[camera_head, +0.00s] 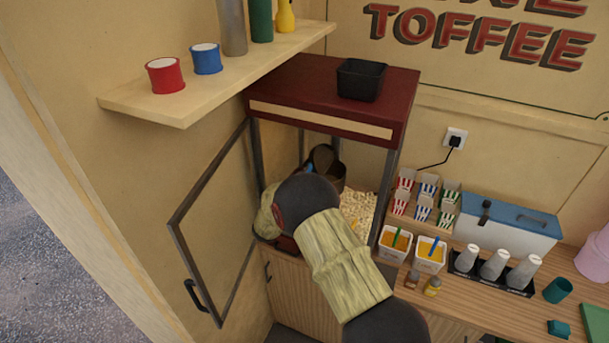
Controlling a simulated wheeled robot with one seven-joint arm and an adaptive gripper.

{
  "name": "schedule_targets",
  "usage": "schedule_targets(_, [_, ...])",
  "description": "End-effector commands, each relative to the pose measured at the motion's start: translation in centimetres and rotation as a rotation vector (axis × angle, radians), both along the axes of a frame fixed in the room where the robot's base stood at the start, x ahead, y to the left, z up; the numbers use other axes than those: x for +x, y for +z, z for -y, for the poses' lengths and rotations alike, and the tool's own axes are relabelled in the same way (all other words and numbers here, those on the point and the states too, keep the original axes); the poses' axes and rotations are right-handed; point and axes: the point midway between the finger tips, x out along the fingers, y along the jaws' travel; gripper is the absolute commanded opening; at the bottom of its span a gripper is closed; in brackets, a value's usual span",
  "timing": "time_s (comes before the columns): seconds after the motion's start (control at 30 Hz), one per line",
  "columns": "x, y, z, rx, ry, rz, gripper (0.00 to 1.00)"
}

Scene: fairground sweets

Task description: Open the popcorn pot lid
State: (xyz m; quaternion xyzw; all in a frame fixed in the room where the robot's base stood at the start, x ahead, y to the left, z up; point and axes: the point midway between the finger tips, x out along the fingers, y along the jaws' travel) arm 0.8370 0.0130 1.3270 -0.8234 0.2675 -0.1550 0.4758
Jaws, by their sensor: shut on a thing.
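The popcorn pot (337,178) is a dark pot hanging inside the glass-sided popcorn machine, above the popcorn. Its round dark lid (323,156) stands tilted up at the pot's top left. My arm reaches into the machine from the front and covers the pot's lower left. Only a small blue and dark part of my gripper (309,168) shows, right at the left edge of the lid. The gripper is shut on the lid; its fingertips are mostly hidden behind my arm.
The machine's framed door (186,214) stands open on the left. A shelf (150,107) with tins and bottles overhangs the upper left. A black bin (361,80) sits on the machine's roof. Striped popcorn boxes (424,206), sauce tubs and a white cooler (505,232) crowd the counter at right.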

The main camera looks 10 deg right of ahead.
Motion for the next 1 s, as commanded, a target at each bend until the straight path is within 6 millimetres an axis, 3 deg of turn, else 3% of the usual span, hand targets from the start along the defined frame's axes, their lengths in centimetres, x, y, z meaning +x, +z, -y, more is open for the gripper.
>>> schedule_targets(0.67, [0.09, -0.47, -0.30, -0.049, 0.002, -0.038, 0.00])
schedule_targets(0.7, [0.09, -0.47, -0.30, -0.049, 0.002, -0.038, 0.22])
schedule_targets(1.0, [0.11, -0.36, -0.23, -0.048, 0.001, -0.037, 0.39])
